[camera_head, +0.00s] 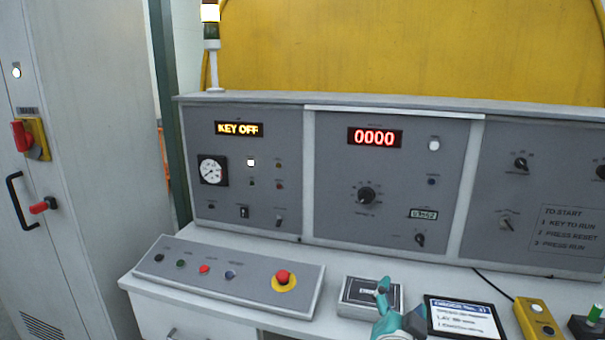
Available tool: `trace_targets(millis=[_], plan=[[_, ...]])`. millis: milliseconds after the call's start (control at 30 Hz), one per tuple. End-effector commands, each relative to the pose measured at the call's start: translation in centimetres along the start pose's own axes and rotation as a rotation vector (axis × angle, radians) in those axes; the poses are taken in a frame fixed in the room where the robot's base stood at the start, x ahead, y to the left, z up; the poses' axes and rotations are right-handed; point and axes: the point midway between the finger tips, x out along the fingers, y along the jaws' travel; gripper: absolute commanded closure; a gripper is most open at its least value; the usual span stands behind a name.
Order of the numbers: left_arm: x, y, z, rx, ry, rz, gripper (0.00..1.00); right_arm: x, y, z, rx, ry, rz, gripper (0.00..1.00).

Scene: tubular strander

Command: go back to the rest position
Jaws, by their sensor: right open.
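My right gripper (394,308), teal and grey, shows at the bottom edge, right of the middle. It is open, and I see nothing held in it. It overlaps the front right part of a small grey box with a dark labelled top (355,291) on the desk; I cannot tell whether they touch. Most of my right arm is below the picture. My left gripper is not in view.
The grey control console (330,200) stands behind the desk, its displays reading KEY OFF and 0000. A sloped button panel (225,285) with a red emergency stop lies left. A tablet (462,318) and yellow box (537,318) lie right. A cabinet (90,130) stands far left.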

Motion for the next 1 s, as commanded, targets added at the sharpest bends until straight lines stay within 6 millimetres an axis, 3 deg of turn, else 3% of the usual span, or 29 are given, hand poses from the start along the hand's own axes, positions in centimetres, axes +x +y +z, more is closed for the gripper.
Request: trace_targets(millis=[367,467,567,667,800,900,1000], plan=[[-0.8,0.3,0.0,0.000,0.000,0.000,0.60,3.5,8.9,5.9,-0.139,-0.107,0.168,0.27],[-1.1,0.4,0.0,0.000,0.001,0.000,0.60,3.9,12.1,9.2,-0.195,-0.193,0.196,0.27],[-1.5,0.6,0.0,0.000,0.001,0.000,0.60,3.5,16.0,13.7,-0.250,-0.330,0.217,0.27],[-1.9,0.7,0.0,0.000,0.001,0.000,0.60,1.4,20.3,19.6,-0.295,-0.536,0.221,0.27],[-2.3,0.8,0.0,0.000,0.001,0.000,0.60,-4.5,24.7,27.3,-0.313,-0.866,0.195,0.27],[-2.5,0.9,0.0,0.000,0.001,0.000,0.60,-9.9,26.2,31.4,-0.310,-1.098,0.151,0.27],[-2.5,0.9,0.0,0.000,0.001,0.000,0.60,-14.9,26.2,33.9,-0.314,-1.296,0.088,0.27]])
